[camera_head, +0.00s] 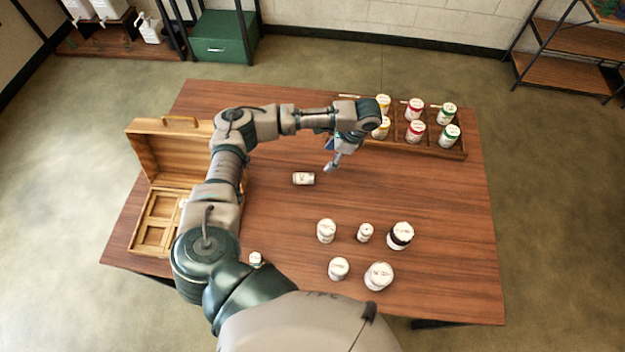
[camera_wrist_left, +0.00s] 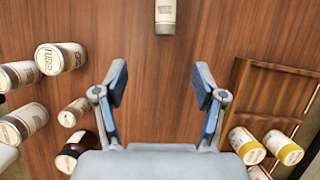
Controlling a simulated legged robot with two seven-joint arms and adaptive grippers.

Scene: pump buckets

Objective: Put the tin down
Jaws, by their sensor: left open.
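A small white-labelled tin (camera_head: 304,179) lies on its side on the bare middle of the table. My left gripper (camera_head: 334,162) is open and empty, just to the right of and behind this tin in the head view. In the left wrist view the open fingers (camera_wrist_left: 160,84) have only wood between them. The lying tin (camera_wrist_left: 165,16) shows at the top edge there, partly cut off and apart from the fingers. My right gripper is in neither view.
A wooden tray (camera_head: 458,153) with yellow, red and green tins stands at the back right of the table (camera_head: 275,235). An open wooden case (camera_head: 172,150) is at the left, partly behind my arm.

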